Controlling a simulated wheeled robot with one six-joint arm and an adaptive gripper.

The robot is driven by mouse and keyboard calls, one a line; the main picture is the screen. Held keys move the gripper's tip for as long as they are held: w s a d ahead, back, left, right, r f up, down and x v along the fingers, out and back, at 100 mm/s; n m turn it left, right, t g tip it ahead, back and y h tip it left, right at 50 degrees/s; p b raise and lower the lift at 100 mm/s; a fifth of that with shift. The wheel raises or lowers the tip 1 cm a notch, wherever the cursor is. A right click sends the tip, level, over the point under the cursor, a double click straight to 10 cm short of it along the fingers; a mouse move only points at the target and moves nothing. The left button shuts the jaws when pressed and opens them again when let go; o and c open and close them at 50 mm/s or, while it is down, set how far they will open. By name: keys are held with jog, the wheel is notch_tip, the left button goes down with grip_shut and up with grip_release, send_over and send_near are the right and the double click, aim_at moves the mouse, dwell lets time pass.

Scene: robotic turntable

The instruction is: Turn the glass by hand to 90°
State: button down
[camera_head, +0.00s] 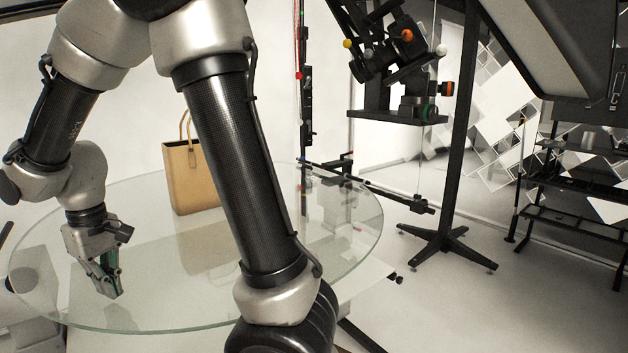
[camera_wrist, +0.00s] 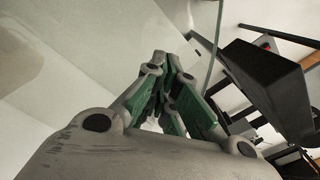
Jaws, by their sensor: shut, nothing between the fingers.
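A large round glass turntable (camera_head: 340,265) fills the left and middle of the head view. A tan handbag (camera_head: 190,178) with upright handles stands on it toward the back. My gripper (camera_head: 118,294) points down over the left front part of the glass, with its fingers shut and empty. I cannot tell whether the fingertips touch the glass. In the wrist view my gripper (camera_wrist: 172,55) shows its fingertips close together, with green pads on the fingers. The edge of the glass (camera_wrist: 217,40) runs past to the right of them. My arm hides part of the glass.
A black stand (camera_head: 445,245) with a camera rig (camera_head: 395,60) stands behind and right of the glass, with a rod reaching near its rim. A dark shelf rack (camera_head: 580,190) is at the far right. In the wrist view a black box (camera_wrist: 265,85) lies beyond the edge.

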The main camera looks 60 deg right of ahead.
aim_at(149, 304)
jog(key=shift+f, duration=1.05)
dwell(0.4)
jog(key=shift+s, duration=0.1)
jog(key=shift+s+d+r, duration=0.1)
jog(key=shift+s+d, duration=0.35)
jog(key=shift+s, duration=0.3)
jog(key=shift+s+d, duration=0.45)
jog(key=shift+s, duration=0.3)
jog(key=shift+s+d, duration=0.5)
jog(key=shift+s, duration=0.25)
jog(key=shift+s+d, duration=0.5)
jog(key=shift+s, duration=0.2)
jog(key=shift+s+d, duration=0.1)
jog(key=shift+s, duration=0.05)
jog(key=shift+s+d, duration=0.1)
